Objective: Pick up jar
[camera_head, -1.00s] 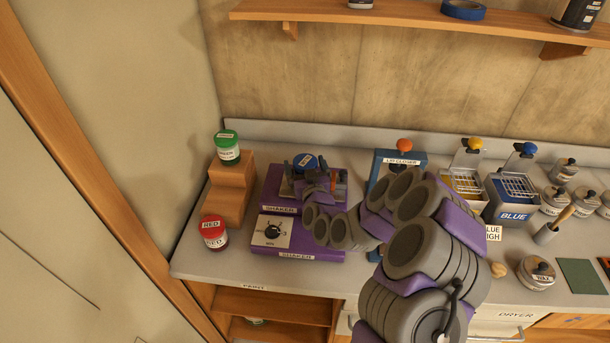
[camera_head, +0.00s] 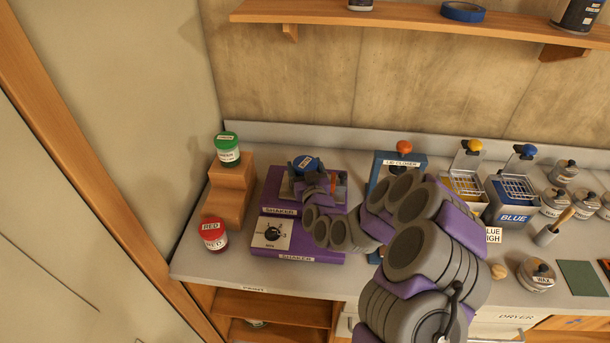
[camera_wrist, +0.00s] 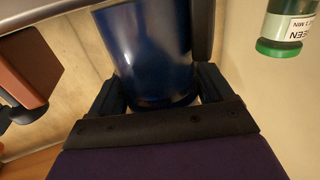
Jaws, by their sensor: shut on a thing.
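A jar with a blue lid (camera_head: 306,163) is at the purple shaker (camera_head: 274,210) in the head view. In the wrist view the blue jar (camera_wrist: 150,50) fills the top middle, between the two dark fingers of my gripper (camera_wrist: 155,95). My gripper is shut on this jar. In the head view my gripper (camera_head: 312,180) is at the shaker, partly hidden by my own arm. Whether the jar's base touches the shaker is hidden.
A green-lidded jar (camera_head: 228,155) stands on a wooden step (camera_head: 229,190) at left, with a red-lidded jar (camera_head: 213,234) in front. A lid closer (camera_head: 403,160) is close on the right. Blue (camera_head: 513,214) and yellow bins stand farther right. A shelf (camera_head: 420,24) hangs above.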

